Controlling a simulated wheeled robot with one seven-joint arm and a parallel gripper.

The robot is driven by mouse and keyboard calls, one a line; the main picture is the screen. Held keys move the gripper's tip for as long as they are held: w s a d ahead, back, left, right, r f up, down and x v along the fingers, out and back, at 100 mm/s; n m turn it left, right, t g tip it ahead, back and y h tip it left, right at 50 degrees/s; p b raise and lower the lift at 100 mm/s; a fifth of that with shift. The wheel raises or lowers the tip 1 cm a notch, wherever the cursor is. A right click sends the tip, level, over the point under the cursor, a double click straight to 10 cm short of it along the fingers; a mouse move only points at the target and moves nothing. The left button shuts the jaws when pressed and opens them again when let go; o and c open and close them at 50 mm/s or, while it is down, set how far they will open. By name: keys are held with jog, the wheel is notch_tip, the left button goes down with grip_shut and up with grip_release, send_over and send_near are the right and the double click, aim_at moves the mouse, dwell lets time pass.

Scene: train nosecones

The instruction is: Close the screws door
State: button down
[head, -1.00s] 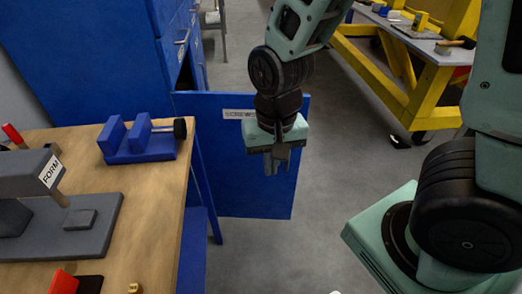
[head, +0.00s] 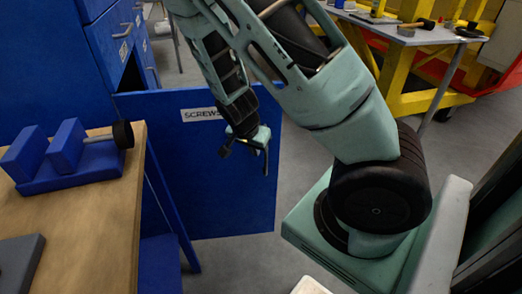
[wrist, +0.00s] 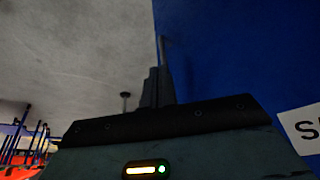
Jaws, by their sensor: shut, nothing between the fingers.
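The screws door (head: 235,205) is a blue panel with a white "SCREWS" label (head: 200,115). It stands open, swung out to the right from the blue cabinet (head: 45,65). My gripper (head: 227,151) is in front of the door in the head view, just right of and below the label. In the wrist view its dark fingers (wrist: 157,86) are together and empty, beside the edge of the blue door (wrist: 235,55), which fills the right side. A thin grey bar shows beyond the fingertips. I cannot tell whether the gripper touches the door.
A wooden workbench (head: 95,215) with a blue vise (head: 65,155) stands at the left, close to the door. A yellow-framed table (head: 405,75) with tools is at the back right. Grey floor is free between the door and that table.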

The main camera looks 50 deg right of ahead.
jog(key=w+d+f, duration=0.1)
jog(key=d+f, duration=0.2)
jog(key=d, duration=0.2)
jog(key=shift+w, duration=0.2)
jog(key=shift+f, duration=0.1)
